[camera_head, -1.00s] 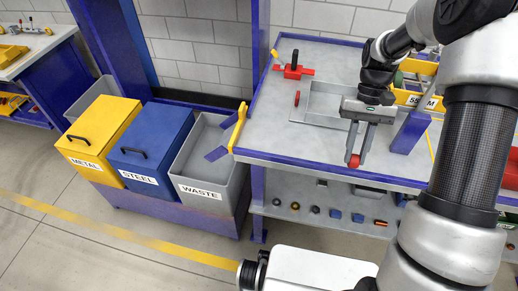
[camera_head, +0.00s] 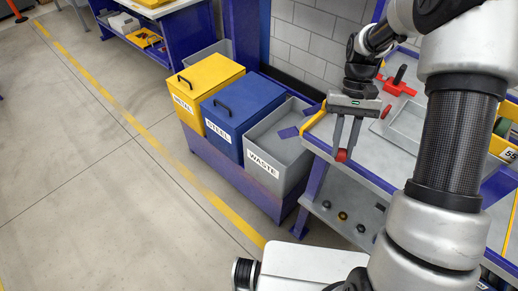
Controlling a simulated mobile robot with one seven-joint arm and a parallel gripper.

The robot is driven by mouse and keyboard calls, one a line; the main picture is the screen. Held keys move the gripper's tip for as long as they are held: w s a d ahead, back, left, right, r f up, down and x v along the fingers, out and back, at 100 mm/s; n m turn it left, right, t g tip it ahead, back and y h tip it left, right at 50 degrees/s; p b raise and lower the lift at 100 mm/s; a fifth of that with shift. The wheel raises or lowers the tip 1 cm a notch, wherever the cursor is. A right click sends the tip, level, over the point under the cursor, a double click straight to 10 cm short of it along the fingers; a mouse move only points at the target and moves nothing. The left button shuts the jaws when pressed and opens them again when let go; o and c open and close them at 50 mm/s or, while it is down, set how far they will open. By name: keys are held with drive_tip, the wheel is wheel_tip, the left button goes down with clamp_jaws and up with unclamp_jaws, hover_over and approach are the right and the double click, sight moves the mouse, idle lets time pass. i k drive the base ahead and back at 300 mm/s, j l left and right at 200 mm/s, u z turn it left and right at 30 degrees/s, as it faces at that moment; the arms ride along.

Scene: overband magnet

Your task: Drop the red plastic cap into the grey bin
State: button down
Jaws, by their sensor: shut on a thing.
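My gripper (camera_head: 342,154) is shut on the red plastic cap (camera_head: 341,155), which sits between its fingertips. It hangs over the left edge area of the workbench in the picture, to the right of the grey bin. The grey bin (camera_head: 270,172), labelled WASTE, is open at the top and stands left of the bench. Some purple-blue pieces (camera_head: 288,132) show inside or over it; I cannot tell which. The height of the cap above the bench cannot be told exactly.
A blue lidded STEEL bin (camera_head: 228,137) and a yellow lidded METAL bin (camera_head: 205,85) stand left of the grey bin. The workbench (camera_head: 378,158) holds a grey tray (camera_head: 405,125) and a red clamp-like tool (camera_head: 398,88). Open floor lies at the left.

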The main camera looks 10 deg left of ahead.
sight(292, 142)
drive_tip(key=l+u, duration=0.1)
drive_tip(key=u, duration=0.3)
drive_tip(key=i+j+z, duration=0.1)
drive_tip(key=z, duration=0.55)
drive_tip(key=i+j+z, duration=0.1)
drive_tip(key=j+z, duration=0.2)
drive_tip(key=i+j+z, duration=0.1)
drive_tip(key=j+z, duration=0.25)
drive_tip(key=j, duration=0.2)
drive_tip(key=i+j+z, duration=0.1)
drive_tip(key=j, duration=0.75)
drive_tip(key=j+z, duration=0.1)
drive_tip(key=j, duration=0.8)
drive_tip(key=l, duration=0.6)
